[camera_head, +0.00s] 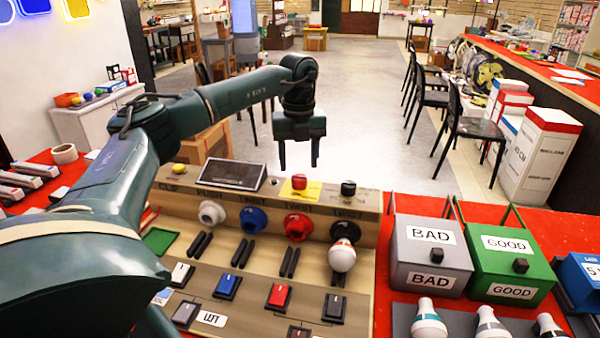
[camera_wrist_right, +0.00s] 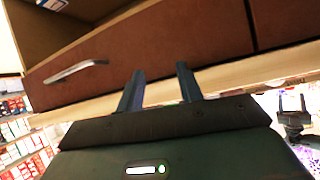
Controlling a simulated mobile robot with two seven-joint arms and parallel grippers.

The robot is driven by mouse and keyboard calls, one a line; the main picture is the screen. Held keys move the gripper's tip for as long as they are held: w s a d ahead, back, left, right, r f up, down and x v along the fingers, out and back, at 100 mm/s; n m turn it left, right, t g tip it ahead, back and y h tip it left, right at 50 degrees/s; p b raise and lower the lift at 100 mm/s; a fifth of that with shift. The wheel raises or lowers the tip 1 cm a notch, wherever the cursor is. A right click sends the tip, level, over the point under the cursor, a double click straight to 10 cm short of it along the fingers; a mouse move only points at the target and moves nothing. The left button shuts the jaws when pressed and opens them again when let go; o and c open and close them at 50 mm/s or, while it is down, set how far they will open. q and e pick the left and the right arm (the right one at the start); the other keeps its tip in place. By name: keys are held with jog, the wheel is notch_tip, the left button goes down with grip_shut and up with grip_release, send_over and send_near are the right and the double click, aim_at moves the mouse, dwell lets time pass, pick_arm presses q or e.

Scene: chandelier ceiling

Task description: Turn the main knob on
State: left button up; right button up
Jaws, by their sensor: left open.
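A wooden test panel (camera_head: 365,220) stands on the red table, with several sockets on its face. On its top edge sit a red knob (camera_head: 299,181) on a yellow plate, a black knob (camera_head: 348,188) to its right, and a yellow knob (camera_head: 181,169) at the left end. I cannot read which one is the main knob. My left gripper (camera_head: 299,165) is open and empty, fingers pointing down, just above or behind the red knob in the picture; I see no contact. My right gripper (camera_wrist_right: 160,72) is open and empty, in front of a brown drawer.
A white bulb (camera_head: 342,256) sits in the panel's right socket. A dark screen (camera_head: 234,174) stands on the panel's top. A grey BAD box (camera_head: 428,276) and a green GOOD box (camera_head: 510,283) stand to the right. The drawer's handle (camera_wrist_right: 75,70) is left of the right gripper.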

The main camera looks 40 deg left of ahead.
aim_at(299, 176)
pick_arm(q)
jog(key=shift+f, duration=2.05)
jog(key=shift+c, duration=0.3)
jog(key=c, duration=0.9)
